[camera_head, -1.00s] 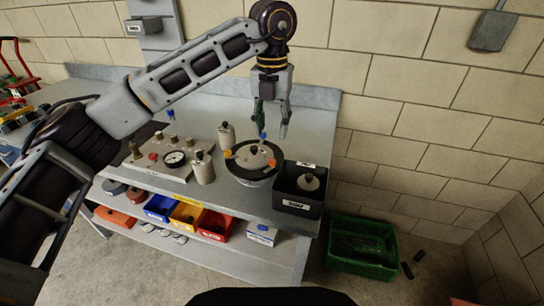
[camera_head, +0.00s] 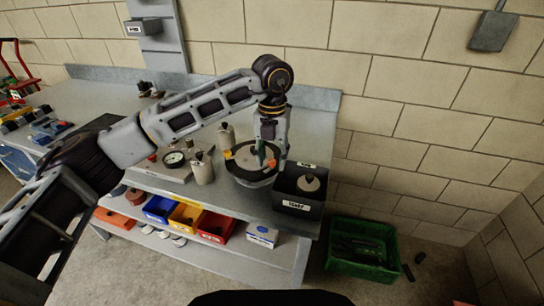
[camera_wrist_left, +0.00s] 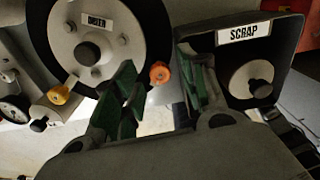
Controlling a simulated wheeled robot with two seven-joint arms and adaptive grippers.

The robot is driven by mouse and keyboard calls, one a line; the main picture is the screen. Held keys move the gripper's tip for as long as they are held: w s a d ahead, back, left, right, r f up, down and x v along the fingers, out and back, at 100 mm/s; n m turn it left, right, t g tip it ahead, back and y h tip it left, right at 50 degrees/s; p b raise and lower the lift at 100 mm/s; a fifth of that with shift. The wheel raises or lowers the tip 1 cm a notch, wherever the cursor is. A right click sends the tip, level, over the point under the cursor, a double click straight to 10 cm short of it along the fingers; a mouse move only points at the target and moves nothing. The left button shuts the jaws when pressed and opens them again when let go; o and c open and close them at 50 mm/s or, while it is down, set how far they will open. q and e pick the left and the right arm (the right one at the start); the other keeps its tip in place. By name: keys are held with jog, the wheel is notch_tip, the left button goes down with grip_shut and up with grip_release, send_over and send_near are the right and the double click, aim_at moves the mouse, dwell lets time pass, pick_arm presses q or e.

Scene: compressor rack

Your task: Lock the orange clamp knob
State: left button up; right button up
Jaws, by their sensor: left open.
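The orange clamp knob (camera_wrist_left: 160,73) sits at the rim of a round dark-edged vessel (camera_wrist_left: 163,25) with a pale labelled lid. In the head view the knob (camera_head: 271,163) is partly hidden by my fingers. A yellow-orange knob (camera_wrist_left: 58,95) is on the vessel's other side. My left gripper (camera_head: 272,158) points down over the vessel's right side. In the left wrist view my left gripper (camera_wrist_left: 157,72) is open, its green-padded fingers apart, with the orange knob visible between the fingertips. I cannot tell whether they touch it. My right gripper is not in view.
A black scrap bin (camera_head: 289,190) holding a pale part stands close right of the vessel. Pale bottles (camera_head: 203,170) and a gauge panel (camera_head: 165,174) are to its left. A green crate (camera_head: 360,275) is on the floor. The wall stands behind the bench.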

pick_arm(q)
jog(key=shift+c, duration=0.3)
grip_shut()
